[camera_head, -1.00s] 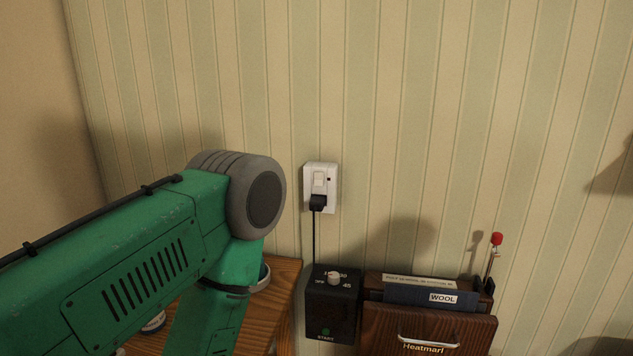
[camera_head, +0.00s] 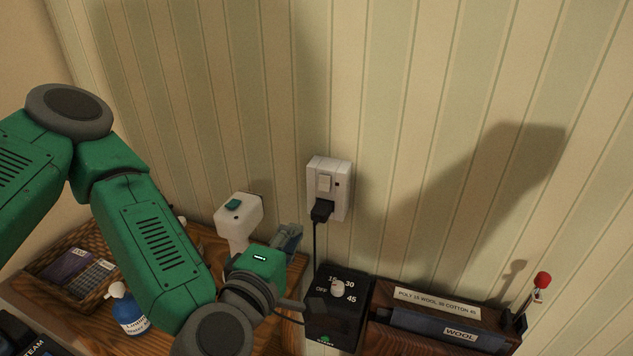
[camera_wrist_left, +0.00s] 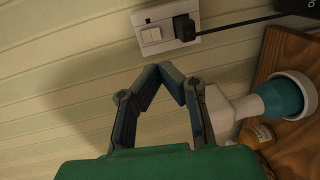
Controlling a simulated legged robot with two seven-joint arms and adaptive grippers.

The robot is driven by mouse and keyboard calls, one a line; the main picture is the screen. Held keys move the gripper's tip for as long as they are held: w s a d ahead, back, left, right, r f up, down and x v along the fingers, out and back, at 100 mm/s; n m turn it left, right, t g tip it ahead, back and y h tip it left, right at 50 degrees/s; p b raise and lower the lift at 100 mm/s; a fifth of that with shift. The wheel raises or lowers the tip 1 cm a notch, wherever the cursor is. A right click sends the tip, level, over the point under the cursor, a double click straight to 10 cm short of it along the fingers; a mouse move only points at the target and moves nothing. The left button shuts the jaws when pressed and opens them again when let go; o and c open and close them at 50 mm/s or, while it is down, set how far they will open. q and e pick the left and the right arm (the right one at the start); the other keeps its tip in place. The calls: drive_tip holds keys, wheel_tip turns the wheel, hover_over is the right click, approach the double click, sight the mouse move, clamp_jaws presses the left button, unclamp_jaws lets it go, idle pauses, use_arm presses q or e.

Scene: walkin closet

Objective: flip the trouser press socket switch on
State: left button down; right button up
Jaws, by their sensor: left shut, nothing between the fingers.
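The white socket (camera_head: 329,188) is on the striped wall, with a white rocker switch (camera_head: 325,183) and a small dark indicator beside it. A black plug (camera_head: 321,211) sits in its lower part, with a cord running down. In the left wrist view the socket (camera_wrist_left: 168,48) and its switch (camera_wrist_left: 151,35) lie beyond the fingertips. My left gripper (camera_wrist_left: 164,68) is shut and empty, its tips apart from the wall plate. My right gripper is not in view.
The black timer box (camera_head: 336,308) with a dial and the wooden trouser press (camera_head: 440,325) stand below the socket. A red-tipped lever (camera_head: 541,281) is at right. A wooden table (camera_head: 170,280) holds a white steamer-like object (camera_head: 238,218), a blue bottle (camera_head: 127,308) and a basket (camera_head: 72,262).

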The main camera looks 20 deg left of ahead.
use_arm(q)
drive_tip(key=shift+s+a+r, duration=0.1)
drive_tip(key=shift+s+r, duration=0.05)
drive_tip(key=shift+s, duration=0.05)
drive_tip(key=shift+a, duration=0.1)
drive_tip(key=p, duration=0.2)
approach(323, 190)
drive_tip(key=w, duration=0.5)
drive_tip(key=w+f, duration=0.1)
drive_tip(key=w, duration=0.2)
